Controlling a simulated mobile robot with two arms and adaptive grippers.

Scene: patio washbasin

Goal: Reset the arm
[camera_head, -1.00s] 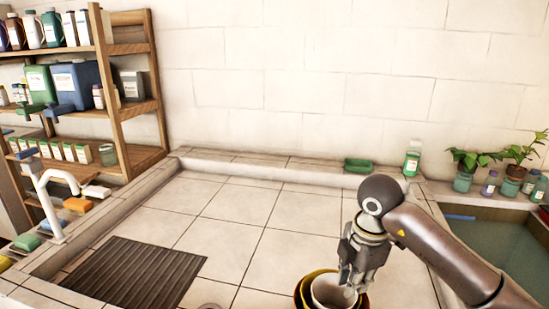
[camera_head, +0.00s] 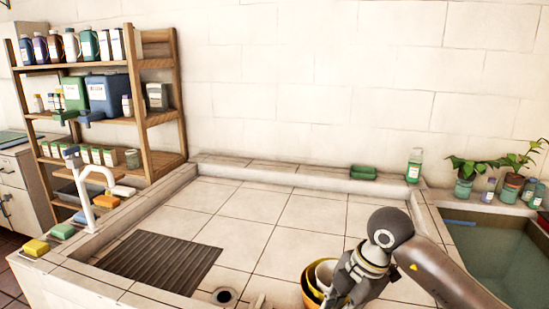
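My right arm comes in from the lower right, and its gripper (camera_head: 342,293) points down at the bottom of the picture. It is in front of the right side of a yellow pot (camera_head: 309,285) with a white pot (camera_head: 325,271) inside it, and covers part of both. I cannot tell whether it touches them or whether its fingers are open. My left gripper is not in view.
The tiled basin floor (camera_head: 255,235) is mostly clear, with a dark ribbed mat (camera_head: 160,260) and a drain (camera_head: 224,295). A white tap (camera_head: 92,190) stands at the left edge. Potted plants (camera_head: 467,172) and a water tank (camera_head: 500,255) are at the right.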

